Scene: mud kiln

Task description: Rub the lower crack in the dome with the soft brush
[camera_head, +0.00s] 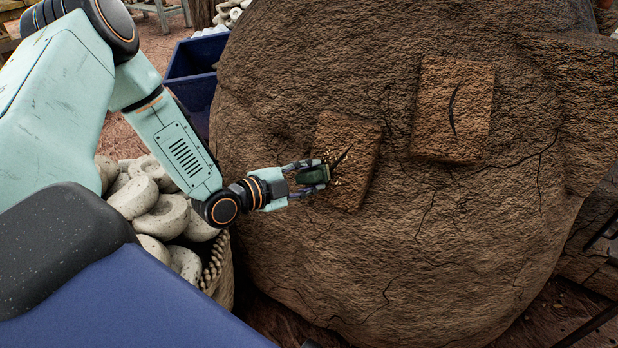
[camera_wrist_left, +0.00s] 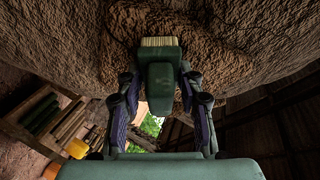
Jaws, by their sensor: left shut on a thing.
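The brown mud dome (camera_head: 290,90) fills the middle and right of the head view. Two rough square patches stand on it. The lower left patch (camera_head: 358,188) has a short dark crack (camera_head: 343,157). The upper right patch (camera_head: 470,90) has a longer curved crack (camera_head: 452,110). My left gripper (camera_head: 305,180) is shut on the soft brush (camera_head: 314,174), a dark green block with pale bristles. The bristles are at the lower patch, beside its crack, with pale specks around them. In the wrist view the brush (camera_wrist_left: 162,85) points its bristles (camera_wrist_left: 160,42) at the dome; contact is unclear.
A basket (camera_head: 217,268) of pale rounded stones (camera_head: 165,215) stands left of the dome, below my left arm. A blue bin (camera_head: 190,75) is behind the arm. The wrist view shows a wooden rack (camera_wrist_left: 45,115) and a yellow object (camera_wrist_left: 77,148) at the left.

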